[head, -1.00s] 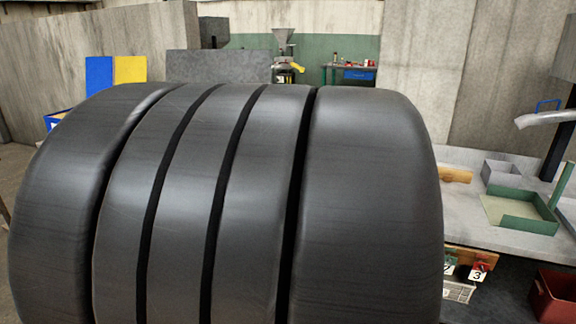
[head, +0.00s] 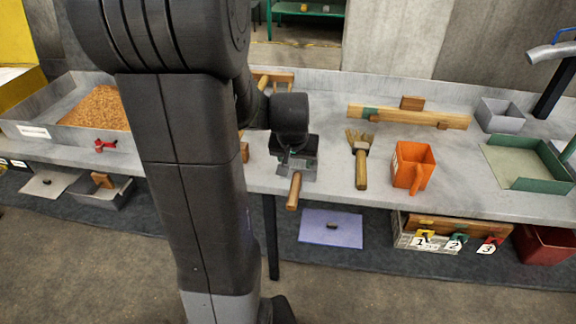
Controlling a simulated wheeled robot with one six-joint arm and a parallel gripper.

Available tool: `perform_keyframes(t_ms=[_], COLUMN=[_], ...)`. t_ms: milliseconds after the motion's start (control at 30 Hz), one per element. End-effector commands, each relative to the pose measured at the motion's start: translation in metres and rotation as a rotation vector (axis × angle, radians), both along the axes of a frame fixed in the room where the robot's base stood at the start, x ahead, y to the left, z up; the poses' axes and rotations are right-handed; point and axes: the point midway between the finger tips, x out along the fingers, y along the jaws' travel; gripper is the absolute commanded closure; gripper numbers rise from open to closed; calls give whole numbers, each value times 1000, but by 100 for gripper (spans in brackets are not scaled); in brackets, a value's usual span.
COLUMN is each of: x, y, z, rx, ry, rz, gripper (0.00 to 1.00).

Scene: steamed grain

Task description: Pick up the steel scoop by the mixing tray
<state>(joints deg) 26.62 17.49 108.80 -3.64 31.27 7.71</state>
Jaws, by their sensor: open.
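The steel scoop (head: 294,191) lies on the worktop at the middle of the head view, its wooden handle over the front edge. Its metal pan is partly hidden under my gripper. The mixing tray (head: 52,124), a grey metal tray with a white label, holds orange-brown grain at the left. My arm hides the tray's right part. My gripper (head: 297,158) points down over the scoop's pan, open, with its fingers hard to make out. I cannot tell whether it touches the scoop.
A red clamp (head: 104,146) is at the tray's front. Bins stand below.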

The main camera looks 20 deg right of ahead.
Motion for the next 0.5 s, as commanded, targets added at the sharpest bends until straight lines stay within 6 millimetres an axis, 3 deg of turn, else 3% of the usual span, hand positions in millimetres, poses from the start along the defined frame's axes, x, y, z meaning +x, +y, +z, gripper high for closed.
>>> perform_keyframes(t_ms=[300,500], x=[16,24], y=[-10,-14], z=[-51,-70], rx=[2,1], ry=[4,3], rz=[1,1], gripper=[48,48])
